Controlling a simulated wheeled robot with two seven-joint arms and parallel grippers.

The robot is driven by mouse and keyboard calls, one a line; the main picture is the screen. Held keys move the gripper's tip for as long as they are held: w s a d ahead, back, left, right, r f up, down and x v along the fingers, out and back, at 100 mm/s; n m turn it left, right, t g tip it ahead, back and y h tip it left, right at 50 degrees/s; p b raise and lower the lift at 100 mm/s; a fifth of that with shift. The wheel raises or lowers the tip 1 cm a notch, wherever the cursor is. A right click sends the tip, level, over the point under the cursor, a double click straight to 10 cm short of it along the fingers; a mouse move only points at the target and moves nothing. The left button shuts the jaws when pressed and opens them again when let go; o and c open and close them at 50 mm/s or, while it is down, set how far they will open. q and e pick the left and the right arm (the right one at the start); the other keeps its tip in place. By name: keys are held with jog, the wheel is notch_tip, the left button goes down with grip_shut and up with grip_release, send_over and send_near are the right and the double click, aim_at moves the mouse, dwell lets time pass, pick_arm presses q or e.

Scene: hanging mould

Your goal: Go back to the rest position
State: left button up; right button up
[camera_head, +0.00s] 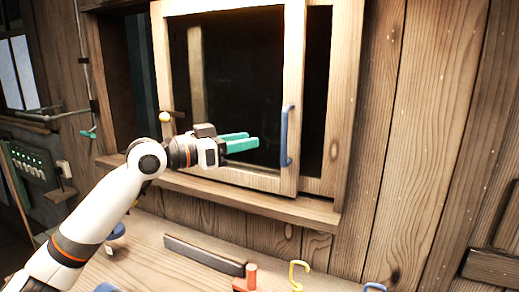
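My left gripper (252,139) reaches in from the left on my white arm, in front of the wooden-framed window. Its two green fingers point right, with a gap between them and nothing held. The fingertips are to the left of the blue handle (287,136) on the window sash, apart from it. My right gripper is not in view.
The window sash (293,70) has dark glass; a wooden sill (250,199) juts out below. On the bench (190,268) are a dark bar (204,255), a red object (246,278) and a yellow hook (298,273). A control panel (30,160) is at left.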

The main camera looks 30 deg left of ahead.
pick_arm(q)
jog(key=shift+s+a, duration=0.2)
jog(key=shift+s, duration=0.2)
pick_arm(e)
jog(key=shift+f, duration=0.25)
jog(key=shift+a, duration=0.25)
pick_arm(q)
jog(key=shift+r, duration=0.1)
